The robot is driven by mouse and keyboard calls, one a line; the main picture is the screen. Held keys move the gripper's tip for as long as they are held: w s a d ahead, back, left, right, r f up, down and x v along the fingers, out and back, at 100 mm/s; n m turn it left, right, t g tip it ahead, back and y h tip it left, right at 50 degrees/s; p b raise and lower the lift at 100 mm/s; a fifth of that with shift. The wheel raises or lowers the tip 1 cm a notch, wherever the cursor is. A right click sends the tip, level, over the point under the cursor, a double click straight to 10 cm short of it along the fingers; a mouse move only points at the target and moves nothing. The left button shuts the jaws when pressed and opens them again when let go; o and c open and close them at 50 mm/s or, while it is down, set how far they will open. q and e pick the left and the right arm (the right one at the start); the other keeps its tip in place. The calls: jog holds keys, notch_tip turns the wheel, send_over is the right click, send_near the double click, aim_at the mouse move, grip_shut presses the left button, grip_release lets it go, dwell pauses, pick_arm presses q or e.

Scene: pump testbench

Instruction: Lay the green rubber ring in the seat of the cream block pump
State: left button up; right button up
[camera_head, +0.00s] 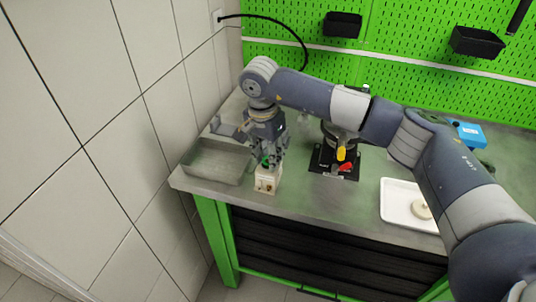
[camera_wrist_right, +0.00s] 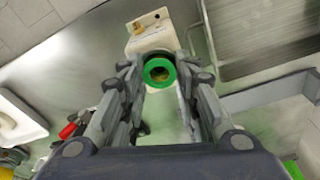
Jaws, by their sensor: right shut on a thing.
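The cream block pump (camera_head: 266,181) stands near the front edge of the metal bench, to the right of a metal basin. It also shows in the right wrist view (camera_wrist_right: 150,39), with a brass fitting on one side. My right gripper (camera_head: 269,160) points down over the block and is shut on the green rubber ring (camera_wrist_right: 148,72). The ring shows between the fingertips in the wrist view, in line with the near end of the block. Only a little green shows in the head view (camera_head: 265,161); the ring's height above the seat is hard to tell. My left gripper is not in view.
A metal basin (camera_head: 212,176) lies left of the block. A black-based device (camera_head: 331,165) with yellow and red handles stands to the right. A white tray (camera_head: 392,207) holding a round cream part is further right. A blue box (camera_head: 468,132) is at the back right.

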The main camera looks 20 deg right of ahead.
jog(key=shift+f, duration=0.15)
jog(key=o, duration=0.7)
jog(key=shift+o, duration=0.2)
